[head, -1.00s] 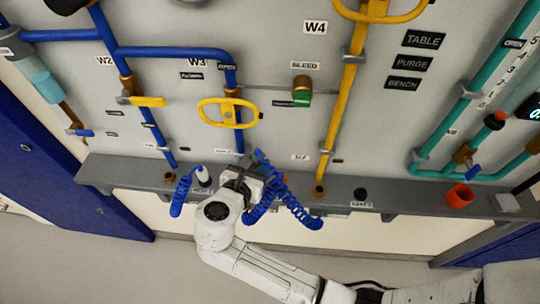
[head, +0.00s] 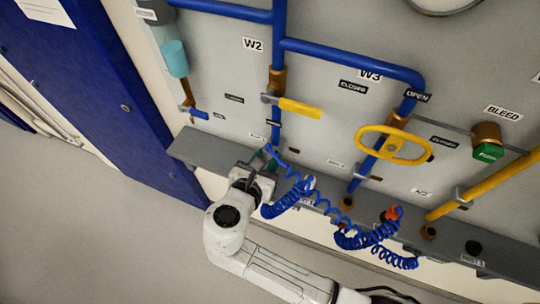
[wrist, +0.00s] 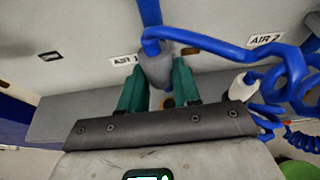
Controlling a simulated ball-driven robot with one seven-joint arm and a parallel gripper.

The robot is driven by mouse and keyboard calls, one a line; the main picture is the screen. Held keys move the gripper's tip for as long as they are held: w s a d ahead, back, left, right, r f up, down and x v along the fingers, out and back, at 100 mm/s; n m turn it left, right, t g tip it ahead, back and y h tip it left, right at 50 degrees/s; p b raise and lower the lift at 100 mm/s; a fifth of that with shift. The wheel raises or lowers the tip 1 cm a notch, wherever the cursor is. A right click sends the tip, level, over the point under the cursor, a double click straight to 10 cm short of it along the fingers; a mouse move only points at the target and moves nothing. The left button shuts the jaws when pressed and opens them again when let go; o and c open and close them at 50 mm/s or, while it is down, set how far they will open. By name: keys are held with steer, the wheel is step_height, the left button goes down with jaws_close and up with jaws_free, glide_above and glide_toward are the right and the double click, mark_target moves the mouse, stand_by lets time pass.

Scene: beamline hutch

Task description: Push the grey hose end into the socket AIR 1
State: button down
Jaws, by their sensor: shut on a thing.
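My gripper (head: 262,168) is at the grey shelf, below the lower end of the W2 blue pipe. In the wrist view its green fingers (wrist: 160,92) are shut on the grey hose end (wrist: 156,66), with the blue hose leaving its top. The AIR 1 label (wrist: 125,59) is just left of the hose end. A brass-coloured ring (wrist: 168,102) shows between the fingers below the hose end; it looks like the AIR 1 socket, mostly hidden. I cannot tell whether the hose end touches it.
A white hose end (wrist: 243,85) stands near the AIR 2 label (wrist: 265,40), to the right; it also shows in the head view (head: 308,183). Blue hose coils (head: 370,235) drape over the shelf (head: 200,150). A yellow lever (head: 300,108) is above.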

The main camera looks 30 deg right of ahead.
steer(key=shift+f+b, duration=0.8)
steer(key=shift+f, duration=0.55)
step_height(320, 180, down, 4)
steer(key=b, duration=0.5)
steer(key=shift+r, duration=0.1)
steer(key=shift+f, duration=0.6)
steer(key=c, duration=0.7)
jaws_free()
steer(key=shift+s+a, duration=0.1)
steer(key=b+v, duration=0.1)
steer(key=v, duration=0.9)
steer(key=shift+s+a+r, duration=0.1)
steer(key=shift+a+r, duration=0.05)
steer(key=shift+a, duration=0.1)
